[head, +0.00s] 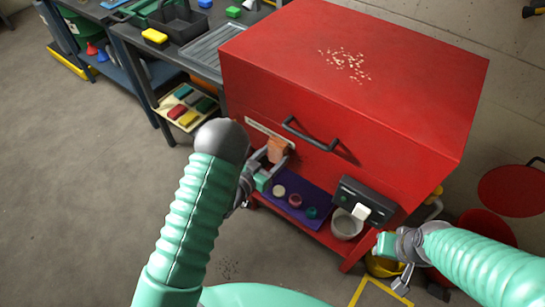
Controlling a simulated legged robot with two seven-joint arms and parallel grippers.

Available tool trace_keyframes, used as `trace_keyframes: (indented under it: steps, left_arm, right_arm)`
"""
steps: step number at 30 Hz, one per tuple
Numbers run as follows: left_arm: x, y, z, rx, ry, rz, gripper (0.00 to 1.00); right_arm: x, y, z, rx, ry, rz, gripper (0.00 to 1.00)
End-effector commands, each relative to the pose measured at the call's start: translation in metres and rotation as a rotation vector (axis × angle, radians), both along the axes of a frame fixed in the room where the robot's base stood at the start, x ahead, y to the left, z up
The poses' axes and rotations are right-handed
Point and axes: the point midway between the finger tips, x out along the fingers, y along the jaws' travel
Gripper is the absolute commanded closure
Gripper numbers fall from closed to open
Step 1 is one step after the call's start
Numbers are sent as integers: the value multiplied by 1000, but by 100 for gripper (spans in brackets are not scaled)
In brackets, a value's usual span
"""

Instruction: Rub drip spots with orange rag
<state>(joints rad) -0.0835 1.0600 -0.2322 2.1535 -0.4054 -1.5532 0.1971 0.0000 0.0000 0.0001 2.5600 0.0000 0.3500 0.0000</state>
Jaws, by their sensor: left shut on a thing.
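An orange rag (278,149) is in my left gripper (269,164), which is shut on it. The rag is at the front face of the red cabinet (420,135), just left of and below its dark handle; I cannot tell whether it touches the face. A patch of pale tan spots (345,65) lies on the cabinet's top, well above and behind the rag. I cannot tell whether other spots are hidden behind the rag or gripper. My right gripper (392,262) is at the lower right, in front of the cabinet, with its fingers apart and apparently empty.
Below the cabinet front, a purple mat (317,222) holds small round pots. A black box (363,201) and a pale bowl (346,226) are to its right. A dark bench (130,32) with a black bin (178,22) stands left. The floor at left is clear.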

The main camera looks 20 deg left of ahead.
Motion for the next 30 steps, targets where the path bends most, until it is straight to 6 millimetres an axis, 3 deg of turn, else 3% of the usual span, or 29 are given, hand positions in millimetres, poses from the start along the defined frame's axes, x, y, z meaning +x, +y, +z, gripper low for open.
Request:
trace_keyframes:
  steps: [10, 30]
  left_arm:
    - [2, -6, 1, -2, -2, -1, 74]
    - [-18, -57, 0, -1, 0, -2, 74]
  right_arm:
    - [0, 0, 0, 0, 0, 0, 66]
    - [0, 0, 2, 0, 0, 0, 66]
